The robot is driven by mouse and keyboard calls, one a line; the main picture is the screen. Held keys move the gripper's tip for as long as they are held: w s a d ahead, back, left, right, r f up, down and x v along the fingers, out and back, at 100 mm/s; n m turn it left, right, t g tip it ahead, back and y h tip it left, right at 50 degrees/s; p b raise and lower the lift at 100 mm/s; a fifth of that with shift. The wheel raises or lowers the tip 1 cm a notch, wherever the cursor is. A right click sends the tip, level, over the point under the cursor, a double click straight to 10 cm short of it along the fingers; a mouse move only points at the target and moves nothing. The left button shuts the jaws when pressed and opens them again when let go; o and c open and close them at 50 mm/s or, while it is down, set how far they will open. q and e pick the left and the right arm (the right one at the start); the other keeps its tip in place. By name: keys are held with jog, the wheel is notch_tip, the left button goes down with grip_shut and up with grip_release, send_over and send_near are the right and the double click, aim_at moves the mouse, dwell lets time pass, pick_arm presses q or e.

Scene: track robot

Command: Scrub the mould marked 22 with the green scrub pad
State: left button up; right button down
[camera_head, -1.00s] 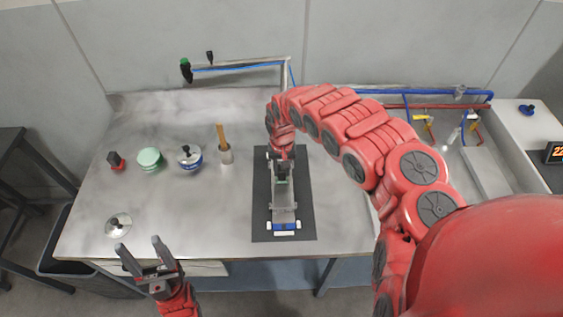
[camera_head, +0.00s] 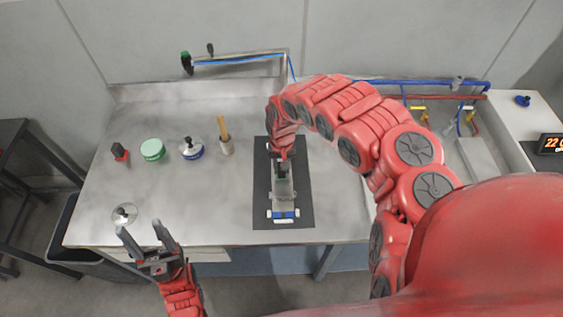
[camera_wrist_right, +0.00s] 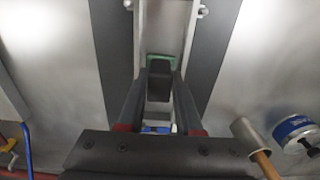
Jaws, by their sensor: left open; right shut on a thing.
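The mould (camera_head: 284,196) is a long narrow metal trough lying lengthwise on a dark mat, with a blue and white label at its near end. The label is too small to read. My right gripper (camera_head: 282,165) is inside the trough, shut on the black grip of the green scrub pad (camera_wrist_right: 161,57). In the right wrist view the gripper (camera_wrist_right: 158,78) points down between the mould's walls, and a green edge shows beside the grip. I cannot tell whether the pad touches the floor. My left gripper (camera_head: 148,234) is open and empty at the table's front edge.
A metal lid (camera_head: 125,214) lies near the left gripper. A sink with pipes is at right.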

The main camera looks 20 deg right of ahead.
notch_tip(320, 180, up, 6)
jog(key=p, duration=0.5)
jog(key=shift+f, duration=0.25)
jog(key=shift+w+r, duration=0.1)
jog(key=shift+r, duration=1.15)
jog(key=shift+f, duration=0.1)
